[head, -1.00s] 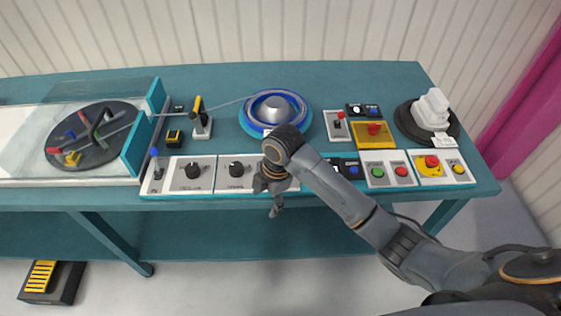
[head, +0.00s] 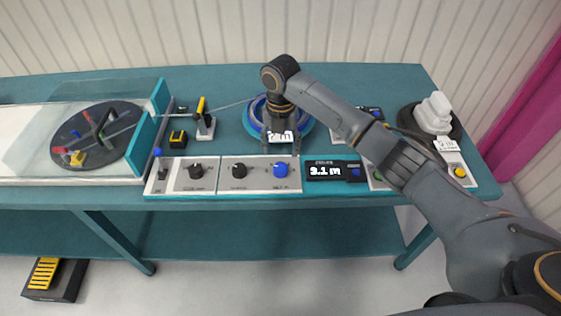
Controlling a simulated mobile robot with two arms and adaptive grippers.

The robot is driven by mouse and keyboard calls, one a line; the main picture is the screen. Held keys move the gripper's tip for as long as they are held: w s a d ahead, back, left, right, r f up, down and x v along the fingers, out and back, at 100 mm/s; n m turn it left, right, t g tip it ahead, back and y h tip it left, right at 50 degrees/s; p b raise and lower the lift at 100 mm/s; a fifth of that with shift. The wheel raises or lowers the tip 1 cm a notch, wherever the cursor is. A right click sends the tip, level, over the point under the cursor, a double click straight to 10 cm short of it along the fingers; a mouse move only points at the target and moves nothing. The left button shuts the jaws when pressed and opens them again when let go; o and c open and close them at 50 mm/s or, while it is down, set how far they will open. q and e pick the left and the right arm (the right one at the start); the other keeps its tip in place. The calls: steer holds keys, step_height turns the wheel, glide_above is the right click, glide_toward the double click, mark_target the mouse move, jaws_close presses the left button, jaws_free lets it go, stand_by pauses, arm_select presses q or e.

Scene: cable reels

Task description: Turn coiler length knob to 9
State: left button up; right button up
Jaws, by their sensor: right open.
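The control strip at the table's front has a black knob (head: 195,172) at left and a second black knob (head: 239,170) to its right. Their labels are too small to read, so I cannot tell which sets length. A dark display (head: 335,171) further right appears to read 9.1 m. My right gripper (head: 281,145) is open and points down, between the blue cable reel (head: 255,123) and a blue round control (head: 280,170). Its fingers are apart, with a white tag (head: 280,136) reading about "2 m" showing between them. My left gripper is out of view.
A black turntable (head: 76,141) under a clear cover is at left. A lever with a blue tip (head: 157,153) stands at the strip's left end. A yellow-handled guide (head: 201,106) is behind the knobs.

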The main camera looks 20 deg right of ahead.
mark_target(281, 167)
step_height(281, 167, down, 8)
steer(key=shift+r+p, duration=0.25)
steer(key=shift+p, duration=0.1)
steer(key=c, duration=1.2)
